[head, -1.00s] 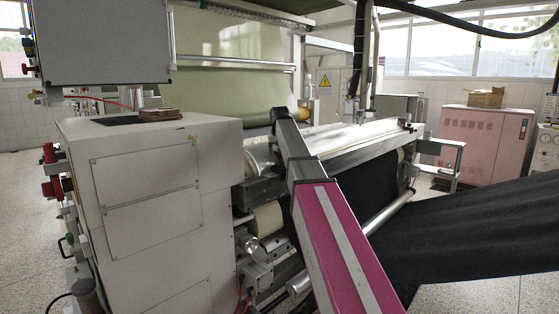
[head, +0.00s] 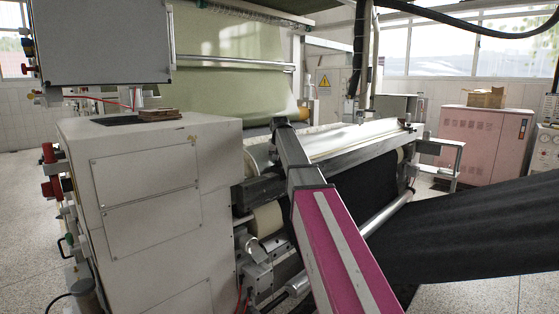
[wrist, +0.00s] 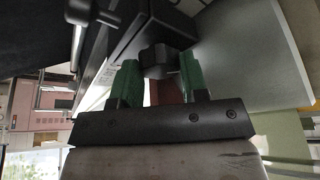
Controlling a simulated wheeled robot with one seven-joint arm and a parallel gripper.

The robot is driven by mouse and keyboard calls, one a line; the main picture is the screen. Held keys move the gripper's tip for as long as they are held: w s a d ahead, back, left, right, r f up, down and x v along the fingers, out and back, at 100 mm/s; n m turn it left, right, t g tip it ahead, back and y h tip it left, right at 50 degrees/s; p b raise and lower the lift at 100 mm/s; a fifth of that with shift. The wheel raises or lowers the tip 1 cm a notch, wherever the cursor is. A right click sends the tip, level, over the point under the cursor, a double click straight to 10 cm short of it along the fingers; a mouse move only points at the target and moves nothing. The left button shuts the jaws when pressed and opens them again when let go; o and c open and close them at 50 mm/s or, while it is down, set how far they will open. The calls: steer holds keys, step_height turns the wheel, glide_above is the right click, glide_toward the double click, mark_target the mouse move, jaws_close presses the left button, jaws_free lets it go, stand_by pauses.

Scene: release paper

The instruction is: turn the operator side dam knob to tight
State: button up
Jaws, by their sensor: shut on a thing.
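In the wrist view, the dark knob (wrist: 157,58) sits between the two green fingers of my gripper (wrist: 160,72). The fingers are shut on the knob, one on each side. The knob stands out from a dark block of the machine (wrist: 150,30). Its turned position cannot be read from here. In the head view, my arm reaches over the near end of the roller unit, and neither my gripper nor the knob can be made out there.
A large white machine cabinet (head: 165,200) stands to the left of my arm. A bright roller (head: 340,137) and a black sheet (head: 470,230) lie to the right. A pink cabinet (head: 485,145) stands at the back right. Open floor shows at the far left.

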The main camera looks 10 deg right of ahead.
steer(key=shift+n, duration=0.3)
steer(key=n+y, duration=0.1)
steer(key=n, duration=0.2)
steer(key=n+y, duration=0.1)
steer(key=n, duration=0.2)
steer(key=shift+w+d+y, duration=0.1)
steer(key=shift+d+y, duration=0.1)
steer(key=shift+y, duration=0.1)
steer(key=n+g+y, duration=0.1)
steer(key=n, duration=0.3)
steer(key=shift+d+n, duration=0.1)
steer(key=shift+n, duration=0.3)
steer(key=shift+w+n+g+y, duration=0.1)
steer(key=shift+n+g+y, duration=0.55)
steer(key=shift+n, duration=1.05)
steer(key=o, duration=0.9)
